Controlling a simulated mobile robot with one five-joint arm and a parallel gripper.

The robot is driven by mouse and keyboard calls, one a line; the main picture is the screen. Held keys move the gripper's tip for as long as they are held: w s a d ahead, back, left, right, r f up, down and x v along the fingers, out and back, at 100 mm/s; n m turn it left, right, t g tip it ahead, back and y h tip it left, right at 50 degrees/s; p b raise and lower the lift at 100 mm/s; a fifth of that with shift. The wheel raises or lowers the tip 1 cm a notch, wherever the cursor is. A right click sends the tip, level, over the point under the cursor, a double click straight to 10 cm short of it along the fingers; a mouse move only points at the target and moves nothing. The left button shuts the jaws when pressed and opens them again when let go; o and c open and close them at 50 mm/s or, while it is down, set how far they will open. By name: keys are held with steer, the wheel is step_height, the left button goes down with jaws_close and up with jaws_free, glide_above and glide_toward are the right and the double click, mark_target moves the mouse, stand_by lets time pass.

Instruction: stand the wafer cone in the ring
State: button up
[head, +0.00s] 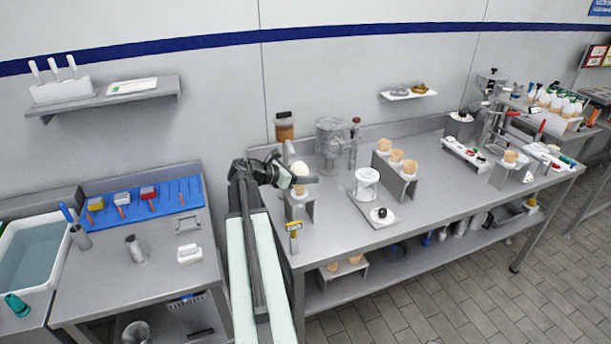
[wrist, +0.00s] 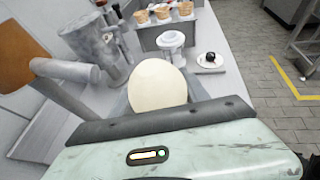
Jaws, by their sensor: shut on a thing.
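My gripper (head: 302,179) is at the left end of the steel bench, shut on the wafer cone. In the head view a pale rounded top (head: 300,169) shows just above the jaws and a tan part (head: 298,190) just below them, over a small metal stand. In the wrist view the cone's pale domed top (wrist: 157,84) rises beyond the dark finger bar; its lower part is hidden. A white ring holder (head: 367,176) stands to the right on the bench, apart from the cone. It also shows in the wrist view (wrist: 171,39).
A metal rack (head: 393,178) holds several tan cones behind the ring holder. A black knob on a white disc (head: 382,215) sits in front of it. A grey machine (head: 331,143) and an orange-brown container (head: 285,130) stand at the back. Bare bench lies at the front.

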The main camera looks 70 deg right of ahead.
mark_target(306, 189)
steer(key=shift+f+b, duration=2)
steer(key=shift+f, duration=0.15)
steer(key=o, duration=0.9)
steer(key=shift+r, duration=0.1)
steer(key=p+v, duration=0.3)
steer(key=v, duration=0.4)
steer(key=shift+w+a+r, duration=0.1)
steer(key=shift+w+a, duration=0.15)
